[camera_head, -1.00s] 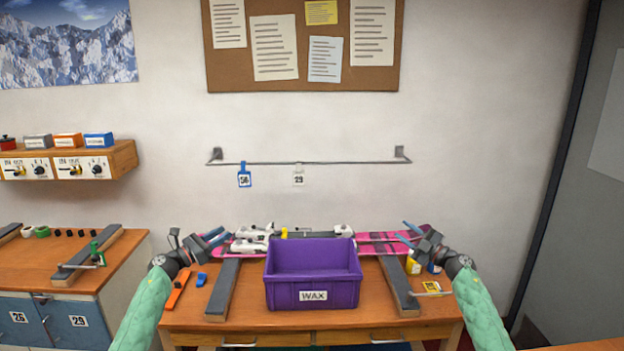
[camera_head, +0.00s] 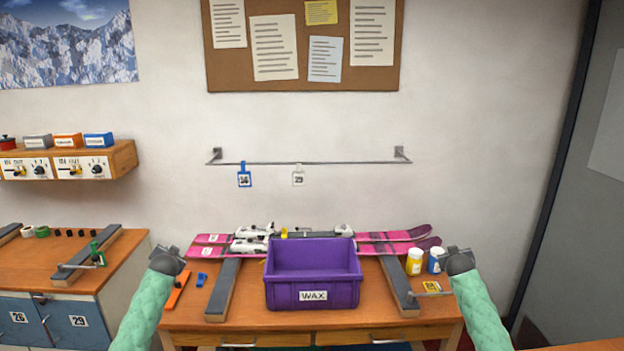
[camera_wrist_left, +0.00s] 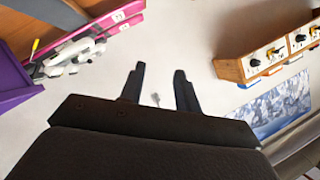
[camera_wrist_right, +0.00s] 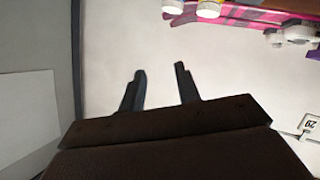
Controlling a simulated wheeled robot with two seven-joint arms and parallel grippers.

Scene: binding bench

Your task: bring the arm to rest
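Both my arms come in low at the sides of the bench in the head view, with their wrists raised near its left and right ends. The gripper fingers cannot be made out in the head view. In the left wrist view my left gripper (camera_wrist_left: 156,84) has its two fingers apart with nothing between them. In the right wrist view my right gripper (camera_wrist_right: 160,84) also has its fingers apart and empty. Neither gripper touches anything.
A purple wax bin (camera_head: 312,295) stands at the bench front. Pink skis (camera_head: 400,236) lie behind it across two grey supports (camera_head: 223,290). Yellow (camera_head: 414,262) and blue (camera_head: 434,262) jars stand near my right wrist. An orange tool (camera_head: 178,290) lies near my left wrist.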

